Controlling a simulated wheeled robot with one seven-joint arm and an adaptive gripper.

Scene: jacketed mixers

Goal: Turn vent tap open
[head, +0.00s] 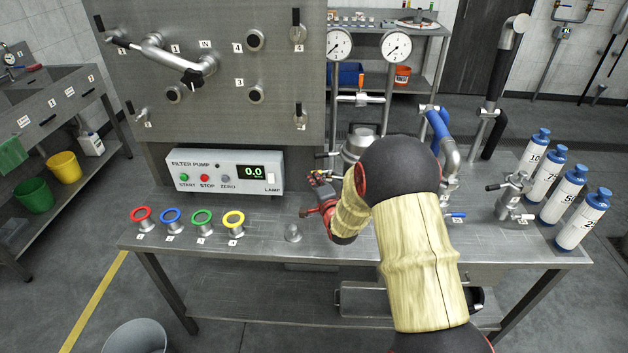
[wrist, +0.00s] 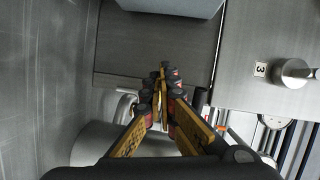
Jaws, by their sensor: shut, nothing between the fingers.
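My gripper (head: 316,180) is low over the bench, left of the steel vessel (head: 358,146), and my arm hides part of that area. In the wrist view my gripper (wrist: 165,76) has its fingers together, with nothing between them. A curved pale metal piece (wrist: 125,104) lies just left of the fingers there, beside a rounded steel body (wrist: 110,145). I cannot tell whether that piece is the vent tap. No tap in view is marked as a vent. A small blue-handled tap (head: 455,215) sits right of my arm, apart from my gripper.
The filter pump box (head: 225,171) reads 0.0, left of my gripper. Coloured rings (head: 202,217) stand along the front left of the bench. Pressure gauges (head: 339,44) rise behind. Blue-capped bottles (head: 566,191) stand at the right. The panel (head: 210,90) carries several numbered valves.

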